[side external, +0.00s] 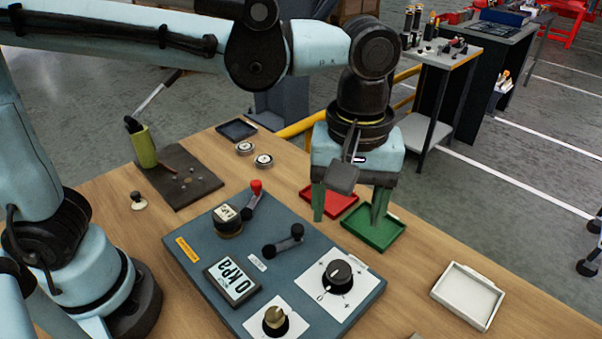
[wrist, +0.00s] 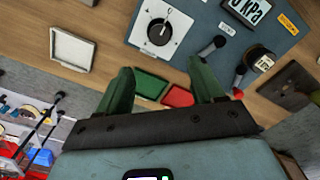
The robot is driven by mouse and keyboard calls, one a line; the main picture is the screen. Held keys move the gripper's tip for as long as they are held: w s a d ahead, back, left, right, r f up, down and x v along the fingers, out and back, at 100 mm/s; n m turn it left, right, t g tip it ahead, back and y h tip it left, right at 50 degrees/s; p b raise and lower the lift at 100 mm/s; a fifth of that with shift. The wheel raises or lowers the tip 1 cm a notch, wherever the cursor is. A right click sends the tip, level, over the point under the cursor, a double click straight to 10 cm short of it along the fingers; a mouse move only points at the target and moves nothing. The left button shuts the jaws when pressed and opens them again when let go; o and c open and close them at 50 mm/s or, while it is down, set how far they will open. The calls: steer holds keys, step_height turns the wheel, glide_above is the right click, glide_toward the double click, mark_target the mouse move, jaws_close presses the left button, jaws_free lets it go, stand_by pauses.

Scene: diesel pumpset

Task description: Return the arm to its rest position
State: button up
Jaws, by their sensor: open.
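My gripper (side external: 348,205) hangs from my pale blue arm over the far side of the wooden table, above the red and green trays. Its two green fingers are spread apart with nothing between them. In the wrist view my gripper (wrist: 165,88) also shows open, with both trays beyond the fingertips. The gripper looks raised clear of the table, and it partly covers the trays in the side view.
A blue-grey panel (side external: 190,255) with knobs, levers and a "0 kPa" display stands in front. The green tray (side external: 385,240), red tray (side external: 338,199) and white tray (side external: 468,297) look empty.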

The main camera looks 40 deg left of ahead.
steer(key=shift+r, duration=0.15)
steer(key=shift+a, duration=0.1)
steer(key=a+f+m+t, duration=0.1)
steer(key=a+m+t, duration=0.2)
steer(key=a, duration=0.8)
steer(key=a+f+m+t, duration=0.2)
steer(key=a+m+t, duration=0.2)
steer(key=a, duration=0.7)
steer(key=shift+s+f+m, duration=0.3)
steer(key=shift+s, duration=0.15)
